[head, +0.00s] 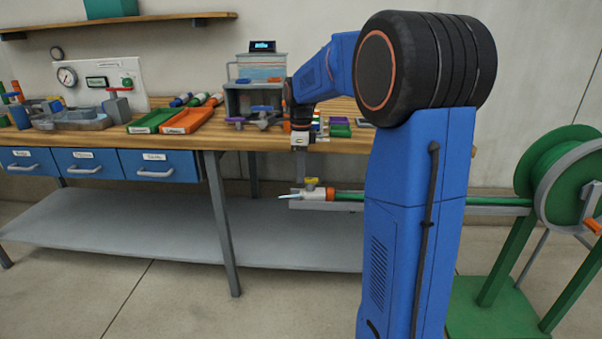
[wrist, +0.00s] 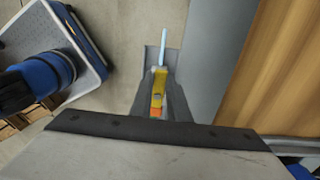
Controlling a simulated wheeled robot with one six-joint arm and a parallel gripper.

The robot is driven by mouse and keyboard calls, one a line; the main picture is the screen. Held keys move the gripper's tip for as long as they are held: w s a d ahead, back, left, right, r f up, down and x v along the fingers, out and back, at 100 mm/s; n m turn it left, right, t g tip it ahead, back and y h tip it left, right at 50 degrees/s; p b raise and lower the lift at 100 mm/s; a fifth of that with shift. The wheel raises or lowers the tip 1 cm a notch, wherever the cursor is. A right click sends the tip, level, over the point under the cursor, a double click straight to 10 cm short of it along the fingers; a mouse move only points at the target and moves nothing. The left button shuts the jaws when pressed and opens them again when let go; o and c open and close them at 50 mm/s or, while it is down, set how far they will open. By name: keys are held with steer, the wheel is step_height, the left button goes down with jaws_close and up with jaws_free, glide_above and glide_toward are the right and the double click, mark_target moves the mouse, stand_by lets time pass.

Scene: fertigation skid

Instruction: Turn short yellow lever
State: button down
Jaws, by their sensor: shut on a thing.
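The short yellow lever (head: 312,183) sits on top of a small valve at the end of a green hose (head: 350,195), below the workbench's front edge. In the wrist view the yellow lever (wrist: 159,80) lies between the dark grey fingers of my gripper (wrist: 160,88), with an orange part (wrist: 156,100) just below it. My gripper is shut on the lever. A pale blue nozzle tip (wrist: 163,48) points up past it. In the head view my gripper (head: 300,143) comes down from above; its fingertips are hard to make out there.
The wooden bench top (head: 235,138) holds orange and green trays, fittings and a tank (head: 262,68). A lower grey shelf (head: 150,235) lies under it. A green hose reel (head: 560,175) stands at right. The floor in front is clear.

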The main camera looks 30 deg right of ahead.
stand_by(0.4)
steer(key=c, duration=1.7)
jaws_free()
steer(key=shift+r, duration=0.1)
step_height(320, 180, up, 17)
steer(key=shift+r, duration=0.15)
steer(key=s+a+f+n+t, duration=0.1)
steer(key=s+a+f+n, duration=0.3)
steer(key=s, duration=0.7)
steer(key=s+a+f+n+t, duration=0.2)
steer(key=s+a+f+n, duration=0.3)
steer(key=s+f+n, duration=0.4)
steer(key=s+a+f+n+t, duration=0.1)
steer(key=s+a+f+n, duration=0.4)
steer(key=s+n, duration=0.7)
steer(key=shift+s+f+t, duration=0.2)
steer(key=shift+s+f, duration=0.15)
steer(key=shift+f, duration=0.25)
steer(key=shift+s+f+t, duration=0.2)
steer(key=shift+s+f, duration=0.15)
steer(key=shift+f, duration=0.25)
